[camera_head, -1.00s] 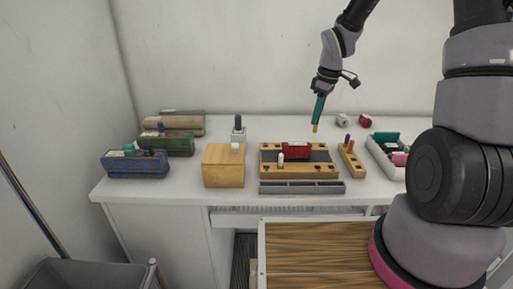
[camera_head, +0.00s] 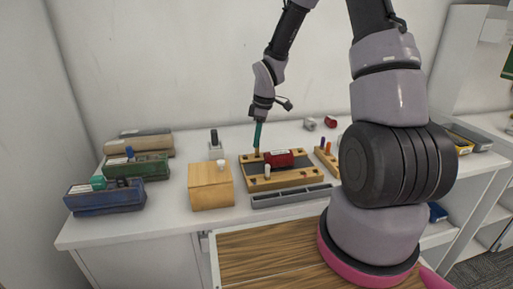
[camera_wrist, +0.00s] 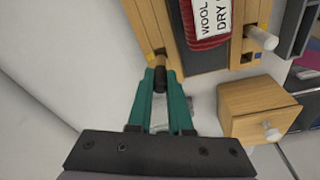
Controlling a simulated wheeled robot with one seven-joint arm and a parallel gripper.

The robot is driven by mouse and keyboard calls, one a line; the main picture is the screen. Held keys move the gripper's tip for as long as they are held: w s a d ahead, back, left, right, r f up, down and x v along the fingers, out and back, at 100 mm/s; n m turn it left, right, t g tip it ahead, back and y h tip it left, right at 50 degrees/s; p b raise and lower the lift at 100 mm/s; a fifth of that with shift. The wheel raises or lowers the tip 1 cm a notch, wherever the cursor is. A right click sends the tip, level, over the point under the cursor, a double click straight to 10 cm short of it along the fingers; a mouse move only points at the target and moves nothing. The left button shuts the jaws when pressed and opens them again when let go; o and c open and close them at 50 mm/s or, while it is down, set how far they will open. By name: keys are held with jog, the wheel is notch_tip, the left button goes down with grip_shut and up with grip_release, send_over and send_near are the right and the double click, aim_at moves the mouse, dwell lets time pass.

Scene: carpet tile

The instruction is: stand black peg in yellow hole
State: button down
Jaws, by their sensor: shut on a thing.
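My gripper (camera_head: 257,140) is shut on a slim peg, its teal fingers pointing down over the back left corner of the wooden board (camera_head: 285,181). In the wrist view, the black peg (camera_wrist: 160,80) shows between the fingertips (camera_wrist: 161,92), dark near the fingers with a tan-brown end. That end is over the rail of the board (camera_wrist: 142,22), close to a dark opening. I cannot tell whether it is inside the hole or just above it. The hole's yellow marking is too small to make out for certain.
A red labelled block (camera_head: 279,158) lies on the board, with a white peg (camera_head: 267,171) standing in front. A wooden box with a white knob (camera_head: 211,187) stands left of the board. A grey tray (camera_head: 291,196) lies in front. Blue (camera_head: 104,198) and green blocks (camera_head: 137,167) are further left.

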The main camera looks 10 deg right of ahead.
jog(key=shift+f, duration=1.55)
jog(key=c, duration=0.8)
grip_release()
jog(key=shift+f, duration=0.1)
jog(key=shift+c, duration=0.2)
notch_tip(320, 180, up, 12)
jog(key=d, duration=0.2)
notch_tip(320, 180, up, 9)
jog(key=m+t, duration=0.1)
jog(key=m, duration=0.3)
send_over(256, 153)
jog(key=s+d, duration=0.4)
jog(key=s+d+r+m+t, duration=0.2)
jog(key=s+r+m+t, duration=0.3)
jog(key=s+r+m, duration=0.8)
jog(key=s+r, duration=0.1)
jog(key=s, duration=0.3)
jog(key=shift+s+d+r+m, duration=0.25)
jog(key=shift+s+r+m, duration=0.05)
jog(key=shift+s, duration=0.1)
